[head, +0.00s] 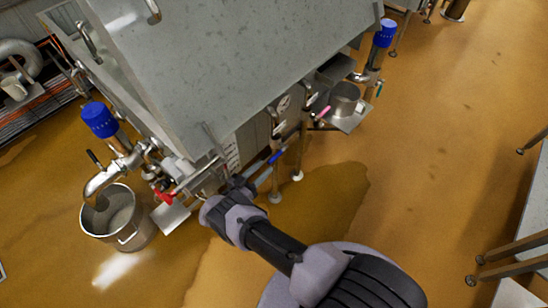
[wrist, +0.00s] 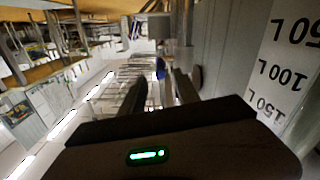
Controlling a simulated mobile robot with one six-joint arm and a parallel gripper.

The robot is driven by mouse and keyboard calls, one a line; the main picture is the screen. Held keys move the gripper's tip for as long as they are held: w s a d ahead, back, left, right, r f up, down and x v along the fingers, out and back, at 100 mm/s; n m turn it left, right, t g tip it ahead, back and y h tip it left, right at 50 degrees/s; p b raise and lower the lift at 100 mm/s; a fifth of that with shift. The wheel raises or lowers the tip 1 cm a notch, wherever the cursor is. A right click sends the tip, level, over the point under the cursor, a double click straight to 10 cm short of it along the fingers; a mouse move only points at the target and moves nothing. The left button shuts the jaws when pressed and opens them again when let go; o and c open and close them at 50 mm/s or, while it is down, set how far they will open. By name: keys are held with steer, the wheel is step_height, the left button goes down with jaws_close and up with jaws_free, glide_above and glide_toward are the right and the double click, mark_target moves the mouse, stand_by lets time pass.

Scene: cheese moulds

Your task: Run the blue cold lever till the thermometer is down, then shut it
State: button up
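The blue cold lever (head: 276,156) sticks out low on the near side of the grey steel vat (head: 200,70). A round dial, seemingly the thermometer (head: 284,102), sits on the vat's side to the upper right of the lever; its reading is too small to tell. My gripper (head: 238,184) is in front of the vat, left of and below the blue lever. In the wrist view my gripper (wrist: 160,90) has its two dark fingers apart. A small blue thing (wrist: 160,68) shows between them; I cannot tell whether it is the lever or whether it is touched.
A red lever (head: 165,196) is left of my gripper and a pink-handled one (head: 323,112) is to the right. A steel bucket (head: 118,218) stands under a spout at the left. A volume scale (wrist: 285,70) shows close in the wrist view. The floor at right is mostly free.

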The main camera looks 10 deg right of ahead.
mark_target(274, 157)
steer(key=b+x, duration=0.1)
steer(key=x, duration=0.6)
steer(key=shift+w, duration=0.15)
jaws_close()
stand_by(1.1)
